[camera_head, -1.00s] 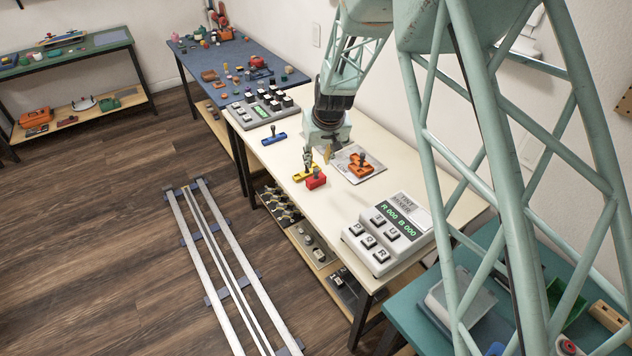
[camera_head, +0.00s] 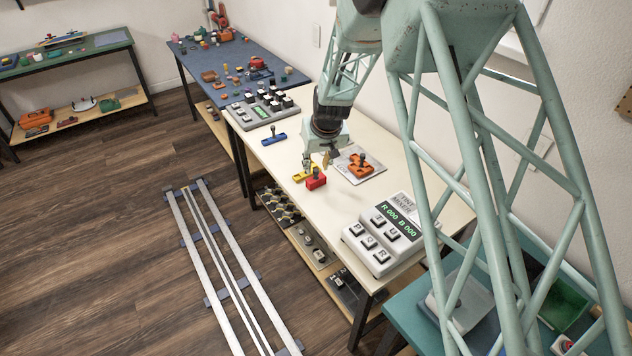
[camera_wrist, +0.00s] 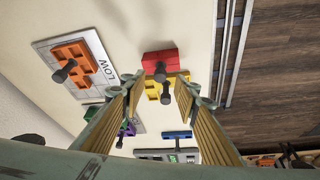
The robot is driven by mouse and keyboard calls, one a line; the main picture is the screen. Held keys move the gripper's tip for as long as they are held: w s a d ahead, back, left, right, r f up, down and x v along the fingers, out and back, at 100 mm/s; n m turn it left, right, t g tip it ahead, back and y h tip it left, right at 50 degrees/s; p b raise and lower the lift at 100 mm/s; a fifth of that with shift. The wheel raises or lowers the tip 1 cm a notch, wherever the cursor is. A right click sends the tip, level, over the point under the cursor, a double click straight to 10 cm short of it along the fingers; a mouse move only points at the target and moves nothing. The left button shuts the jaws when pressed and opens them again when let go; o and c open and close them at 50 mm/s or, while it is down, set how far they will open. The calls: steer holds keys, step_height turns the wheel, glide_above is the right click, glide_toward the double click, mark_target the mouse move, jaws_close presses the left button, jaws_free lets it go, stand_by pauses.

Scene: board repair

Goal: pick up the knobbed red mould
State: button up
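The red mould (camera_head: 316,180) is a small block with a dark upright knob. It stands on the cream bench near the front edge, just in front of the yellow mould (camera_head: 302,173). My gripper (camera_head: 317,161) is open and empty, a little above and behind the red mould. In the wrist view the red mould (camera_wrist: 151,61) lies just beyond the fingertips of my gripper (camera_wrist: 160,85), with its knob roughly central between them. No contact is visible.
An orange knobbed mould (camera_head: 361,165) sits on a plate (camera_head: 347,154) marked LOW, right of my gripper. A blue knobbed mould (camera_head: 274,139) lies to the left. The tint mixer panel (camera_head: 378,234) stands at the near end. Bare bench lies between the red mould and the panel.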

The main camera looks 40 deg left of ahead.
mark_target(316, 170)
steer(key=shift+b+x, duration=0.3)
steer(key=shift+x, duration=1.9)
steer(key=shift+d, duration=0.1)
jaws_close()
